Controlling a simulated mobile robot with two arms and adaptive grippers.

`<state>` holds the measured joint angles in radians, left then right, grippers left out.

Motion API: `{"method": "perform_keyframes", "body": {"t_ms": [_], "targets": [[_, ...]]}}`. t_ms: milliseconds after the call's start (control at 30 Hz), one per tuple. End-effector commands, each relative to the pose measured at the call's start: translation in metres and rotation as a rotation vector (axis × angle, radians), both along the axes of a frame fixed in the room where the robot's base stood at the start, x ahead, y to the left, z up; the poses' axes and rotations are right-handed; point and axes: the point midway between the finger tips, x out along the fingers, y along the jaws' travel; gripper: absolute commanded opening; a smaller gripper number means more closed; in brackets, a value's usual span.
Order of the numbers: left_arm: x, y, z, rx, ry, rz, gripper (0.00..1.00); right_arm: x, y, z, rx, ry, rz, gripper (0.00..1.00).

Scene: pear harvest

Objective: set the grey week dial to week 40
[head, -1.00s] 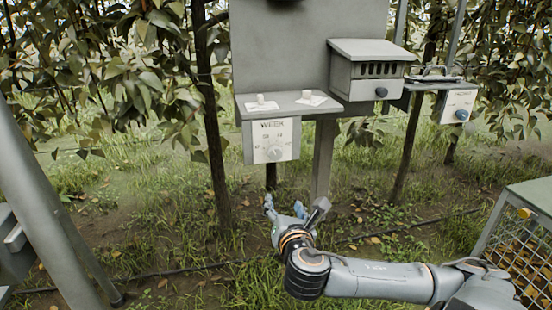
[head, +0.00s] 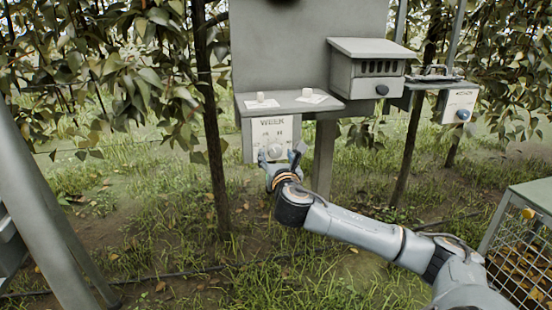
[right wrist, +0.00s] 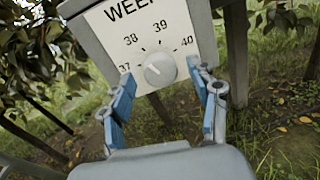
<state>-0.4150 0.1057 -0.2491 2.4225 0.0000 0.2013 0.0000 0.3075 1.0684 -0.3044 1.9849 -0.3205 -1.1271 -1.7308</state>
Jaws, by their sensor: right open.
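The grey week dial (right wrist: 160,70) is a round knob on a white plate marked WEEK (right wrist: 172,28), on the front of a post-mounted station. The right wrist view shows the numbers 37, 38, 39 and 40 around it, with 40 at the upper right. A pale mark on the knob seems to face left, towards 37, but it is too small to be sure. My right gripper (head: 280,156) is just below and in front of the plate in the head view. Its blue-padded fingers are open, one on each side of the dial, apparently without touching it. My left gripper is out of view.
A shelf (head: 330,107) above the plate holds two small white objects on cards. A grey vented box (head: 370,72) with a blue knob and another dial panel (head: 459,104) stand to the right. A mesh crate (head: 530,195) is at the right edge. Tree trunks flank the station.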

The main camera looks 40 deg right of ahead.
Motion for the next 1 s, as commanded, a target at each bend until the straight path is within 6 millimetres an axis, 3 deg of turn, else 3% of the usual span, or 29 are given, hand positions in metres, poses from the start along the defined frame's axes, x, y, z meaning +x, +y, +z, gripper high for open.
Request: {"method": "perform_keyframes", "body": {"t_ms": [433, 700, 1000], "targets": [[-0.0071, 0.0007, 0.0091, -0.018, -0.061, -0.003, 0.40, 0.0092, -0.0059, 0.0001, 0.001, 0.000, 0.001, 0.61], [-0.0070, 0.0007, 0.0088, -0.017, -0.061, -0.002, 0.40, 0.0090, -0.0060, 0.0001, 0.001, -0.001, 0.000, 0.08], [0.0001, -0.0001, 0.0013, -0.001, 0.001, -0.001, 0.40, 0.0089, -0.0060, 0.0010, 0.020, -0.010, 0.000, 0.07]]}}
